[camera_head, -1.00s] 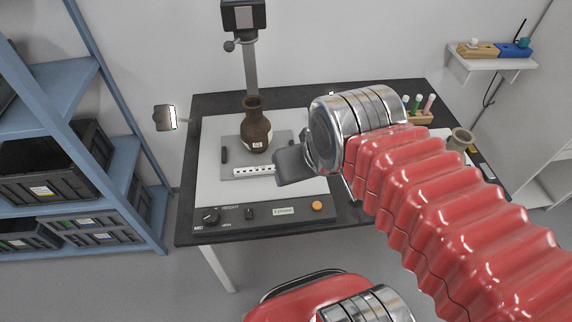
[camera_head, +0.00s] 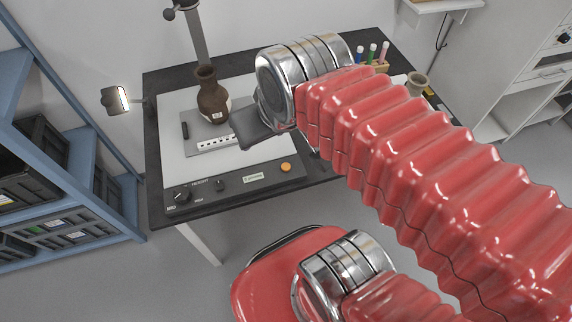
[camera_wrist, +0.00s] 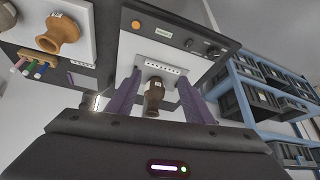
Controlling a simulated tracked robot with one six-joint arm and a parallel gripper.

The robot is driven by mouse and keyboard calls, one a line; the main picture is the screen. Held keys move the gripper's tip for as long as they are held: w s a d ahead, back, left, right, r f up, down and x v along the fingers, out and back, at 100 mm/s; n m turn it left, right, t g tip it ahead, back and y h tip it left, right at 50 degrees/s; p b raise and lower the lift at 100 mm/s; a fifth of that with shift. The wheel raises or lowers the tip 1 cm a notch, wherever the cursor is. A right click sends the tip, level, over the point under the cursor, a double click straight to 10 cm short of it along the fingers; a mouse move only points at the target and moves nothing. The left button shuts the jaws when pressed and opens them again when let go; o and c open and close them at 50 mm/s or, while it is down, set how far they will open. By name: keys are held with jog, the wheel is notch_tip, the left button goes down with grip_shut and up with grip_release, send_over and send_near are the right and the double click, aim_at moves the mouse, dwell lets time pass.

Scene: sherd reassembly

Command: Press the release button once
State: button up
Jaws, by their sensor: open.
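The release button is taken to be the orange round button (camera_head: 286,167) on the front panel of the copy stand (camera_head: 240,187). It also shows in the wrist view (camera_wrist: 135,24), at the upper left of the panel. My gripper (camera_head: 255,126) hangs above the right part of the stand, behind the button as seen from the head camera, and does not touch it. In the wrist view the two purple fingers (camera_wrist: 159,77) are spread apart with nothing gripped. A brown jar (camera_head: 211,100) stands on the stand; in the wrist view it shows between the fingers, further off.
A black knob (camera_head: 181,196) and a smaller one (camera_head: 220,184) share the panel. A scale bar (camera_head: 216,142) lies before the jar. The stand's column (camera_head: 196,35) rises behind it. A lamp (camera_head: 114,100) is at left, blue shelving (camera_head: 62,85) beyond. A tube rack (camera_head: 372,66) stands at the back.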

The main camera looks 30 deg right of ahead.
grip_shut()
dwell(0.3)
dwell(1.1)
